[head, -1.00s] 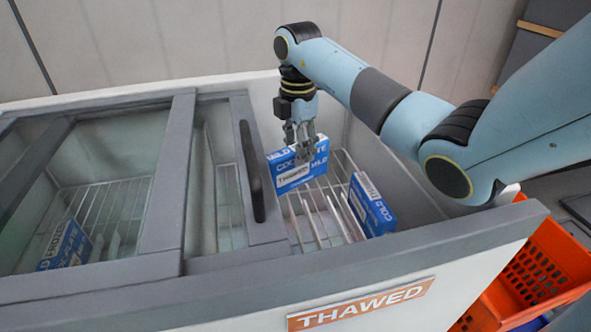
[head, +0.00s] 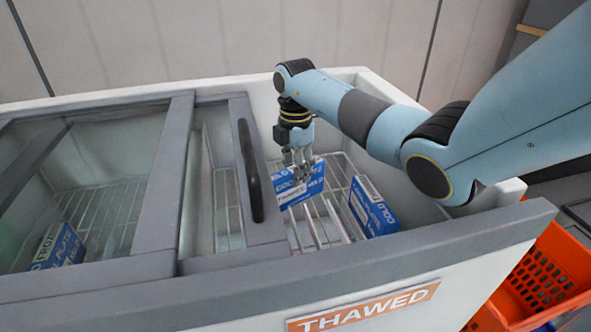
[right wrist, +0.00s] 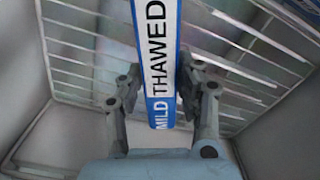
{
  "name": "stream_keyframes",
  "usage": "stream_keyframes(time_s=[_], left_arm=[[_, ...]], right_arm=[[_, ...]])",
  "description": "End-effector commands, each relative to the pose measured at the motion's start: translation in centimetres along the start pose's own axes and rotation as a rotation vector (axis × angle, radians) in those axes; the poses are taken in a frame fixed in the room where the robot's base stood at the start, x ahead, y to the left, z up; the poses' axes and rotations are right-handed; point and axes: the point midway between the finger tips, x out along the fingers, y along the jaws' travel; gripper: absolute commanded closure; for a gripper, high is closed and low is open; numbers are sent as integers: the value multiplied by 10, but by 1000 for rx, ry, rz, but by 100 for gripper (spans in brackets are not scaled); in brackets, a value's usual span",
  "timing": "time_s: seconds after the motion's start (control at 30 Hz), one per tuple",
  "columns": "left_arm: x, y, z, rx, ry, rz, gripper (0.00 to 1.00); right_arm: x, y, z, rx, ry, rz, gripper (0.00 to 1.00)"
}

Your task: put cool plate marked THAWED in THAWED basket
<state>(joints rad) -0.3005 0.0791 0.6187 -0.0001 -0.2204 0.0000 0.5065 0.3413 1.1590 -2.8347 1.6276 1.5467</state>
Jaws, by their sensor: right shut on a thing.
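My right gripper (head: 298,172) is shut on a blue and white cool plate (head: 303,190) marked THAWED, inside the open right part of a chest freezer. In the right wrist view the plate's narrow side (right wrist: 160,70) reads THAWED and MILD and stands between the two fingers. The wire rack (head: 318,232) lies below it; I cannot tell whether the plate touches it. An orange THAWED sign (head: 363,306) is on the freezer's front. An orange basket (head: 545,275) stands on the floor at the right, partly cut off. My left gripper is out of view.
A second blue plate (head: 372,208) marked COLD stands right of the held one, near the front wall. Another (head: 58,247) lies at the left under the glass lid. The lid's dark handle (head: 250,172) is left of my gripper. The freezer's grey front rim (head: 420,245) crosses the view.

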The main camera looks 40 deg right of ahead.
Motion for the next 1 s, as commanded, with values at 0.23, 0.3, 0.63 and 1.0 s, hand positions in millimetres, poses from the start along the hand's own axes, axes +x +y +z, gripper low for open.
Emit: stream_keyframes(time_s=[0.23, 0.3, 0.63, 1.0], left_arm=[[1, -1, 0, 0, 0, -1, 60], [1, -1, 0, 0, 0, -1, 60], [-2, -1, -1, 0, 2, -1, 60], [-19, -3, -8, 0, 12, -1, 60]], right_arm=[[2, 0, 0, 0, 0, 0, 47], [2, 0, 0, 0, 0, -1, 42], [-6, 0, 0, 0, 0, 1, 42], [-84, 1, 1, -1, -1, 4, 42]])
